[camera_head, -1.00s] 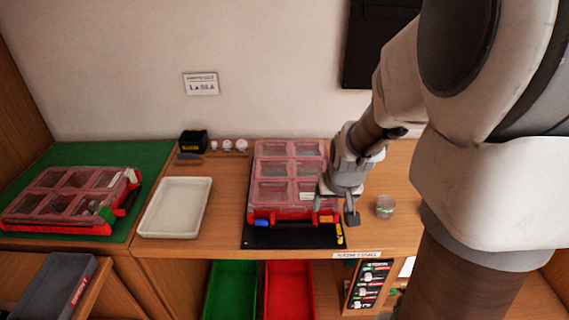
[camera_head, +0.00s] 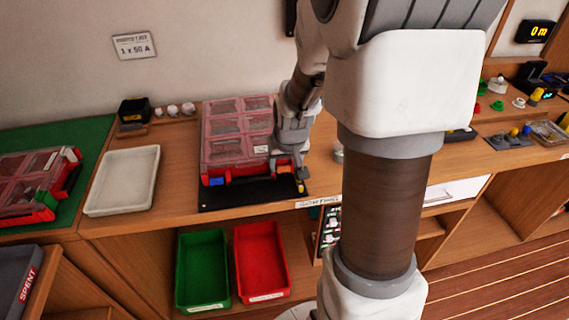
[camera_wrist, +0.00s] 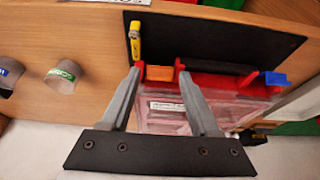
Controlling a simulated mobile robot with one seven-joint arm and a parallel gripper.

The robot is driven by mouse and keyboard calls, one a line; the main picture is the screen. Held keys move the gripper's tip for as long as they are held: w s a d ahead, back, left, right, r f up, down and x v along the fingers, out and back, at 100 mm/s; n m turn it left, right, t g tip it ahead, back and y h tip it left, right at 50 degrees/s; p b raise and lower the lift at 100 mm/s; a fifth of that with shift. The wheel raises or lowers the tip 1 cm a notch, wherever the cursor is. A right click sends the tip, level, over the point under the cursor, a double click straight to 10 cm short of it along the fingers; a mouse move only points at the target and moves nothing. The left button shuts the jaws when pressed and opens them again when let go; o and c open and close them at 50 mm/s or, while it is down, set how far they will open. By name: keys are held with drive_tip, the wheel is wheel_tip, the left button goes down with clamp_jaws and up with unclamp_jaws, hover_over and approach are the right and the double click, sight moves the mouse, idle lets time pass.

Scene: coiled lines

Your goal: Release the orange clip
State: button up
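The red case with a clear compartment lid (camera_head: 226,130) lies on the bench on a black mat (camera_head: 245,194), its lid down. The orange clip (camera_wrist: 160,73) is at one end of the case's front edge; a blue clip (camera_wrist: 276,79) is at the other, and it also shows in the head view (camera_head: 216,182). My gripper (camera_wrist: 160,72) is open, its fingertips to either side of the orange clip in the wrist view. I cannot tell whether they touch it. In the head view my gripper (camera_head: 291,165) is at the case's front right corner.
A yellow pen-like item (camera_wrist: 135,40) lies on the mat close to the orange clip. A white tray (camera_head: 122,181) and a second red case (camera_head: 30,185) are to the left. Green (camera_head: 203,270) and red (camera_head: 262,262) bins sit below the bench.

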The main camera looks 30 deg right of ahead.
clamp_jaws()
drive_tip(key=b, duration=0.1)
drive_tip(key=f+t+b, duration=0.1)
drive_tip(key=b, duration=0.1)
drive_tip(key=shift+s, duration=0.25)
drive_tip(key=shift+s+a+t+h+b, duration=0.25)
drive_tip(key=shift+t+b, duration=0.25)
drive_tip(key=shift+b, duration=0.7)
drive_tip(key=shift+d, duration=0.1)
drive_tip(key=shift+r, duration=0.1)
drive_tip(key=shift+o, duration=1.3)
unclamp_jaws()
drive_tip(key=shift+r, duration=0.15)
